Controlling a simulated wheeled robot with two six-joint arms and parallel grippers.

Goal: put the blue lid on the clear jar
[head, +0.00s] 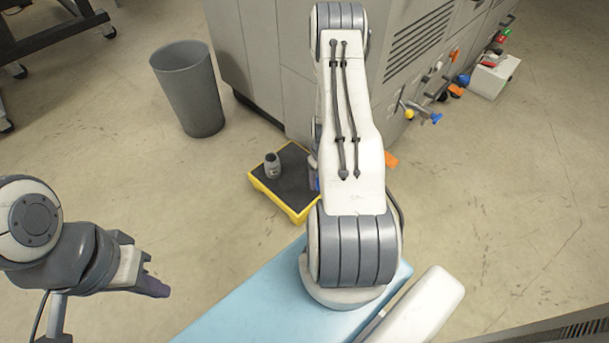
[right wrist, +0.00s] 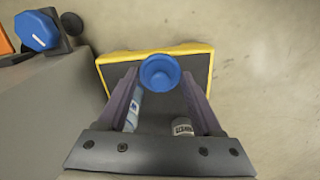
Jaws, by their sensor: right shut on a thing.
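The blue lid (right wrist: 160,72) is between the fingertips of my right gripper (right wrist: 160,80) in the right wrist view. The gripper is shut on it and holds it over the black and yellow platform (right wrist: 205,75). A pale, bluish see-through container with a label, apparently the clear jar (right wrist: 133,112), is partly hidden behind the left finger. In the head view my right arm hides most of the right gripper and the jar; a small blue patch (head: 317,185) shows beside the arm. My left gripper (head: 150,285) is away from the platform, with its opening unclear.
A grey bottle (head: 272,165) stands on the platform (head: 262,187); a labelled container (right wrist: 183,127) shows low between the fingers. A grey bin (head: 188,90) stands behind left. A large grey machine (head: 262,50) with coloured knobs borders the platform.

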